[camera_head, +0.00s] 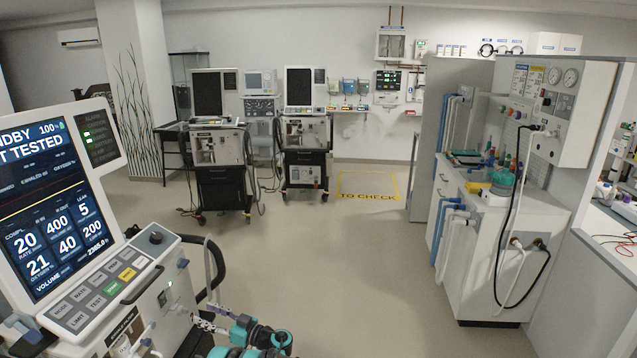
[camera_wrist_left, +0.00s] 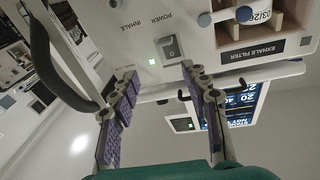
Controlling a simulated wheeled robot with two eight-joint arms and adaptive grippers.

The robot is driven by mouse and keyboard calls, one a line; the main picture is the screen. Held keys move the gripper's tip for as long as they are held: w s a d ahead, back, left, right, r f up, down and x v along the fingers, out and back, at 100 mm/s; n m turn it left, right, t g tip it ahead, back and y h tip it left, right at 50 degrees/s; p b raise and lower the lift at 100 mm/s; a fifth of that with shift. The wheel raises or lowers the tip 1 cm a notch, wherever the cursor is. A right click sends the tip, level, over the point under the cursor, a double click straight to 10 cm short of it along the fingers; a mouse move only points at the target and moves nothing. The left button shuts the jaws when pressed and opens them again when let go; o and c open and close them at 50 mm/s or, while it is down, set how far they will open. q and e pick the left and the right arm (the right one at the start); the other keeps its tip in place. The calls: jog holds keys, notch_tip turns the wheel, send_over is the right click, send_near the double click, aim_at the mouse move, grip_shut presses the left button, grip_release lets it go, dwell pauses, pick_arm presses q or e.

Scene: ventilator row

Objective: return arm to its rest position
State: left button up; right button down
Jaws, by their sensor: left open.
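My left gripper (camera_head: 207,318) is at the bottom of the head view, close to the right side of the near ventilator (camera_head: 100,325). In the left wrist view my left gripper (camera_wrist_left: 160,76) has its two purple-padded fingers spread, with nothing between them. Beyond the fingertips is the ventilator's panel with the grey power switch (camera_wrist_left: 170,48) and a lit green lamp (camera_wrist_left: 153,62). I cannot tell how far the fingertips are from the panel. The near ventilator's screen (camera_head: 45,205) is lit with numbers. My right gripper is not in view.
A dark curved handle (camera_head: 218,258) stands out from the near ventilator beside my gripper. Two ventilators on carts (camera_head: 218,185) (camera_head: 305,170) stand at the back. A white bench (camera_head: 500,250) with hoses is on the right. The floor (camera_head: 350,270) between is clear.

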pick_arm(q)
jog(key=s+d+r+m+h, duration=0.3)
jog(key=s+r+m+h, duration=0.5)
jog(key=s+r, duration=0.4)
jog(key=s+d+m+t+h, duration=0.1)
jog(key=s+d+m+h, duration=0.1)
jog(key=s+d+h, duration=0.3)
jog(key=s+d+f+m+t+h, duration=0.1)
jog(key=s+d+m+h, duration=0.2)
jog(key=s+d, duration=0.8)
jog(key=s+h, duration=0.2)
jog(key=s, duration=0.6)
jog(key=shift+s, duration=0.15)
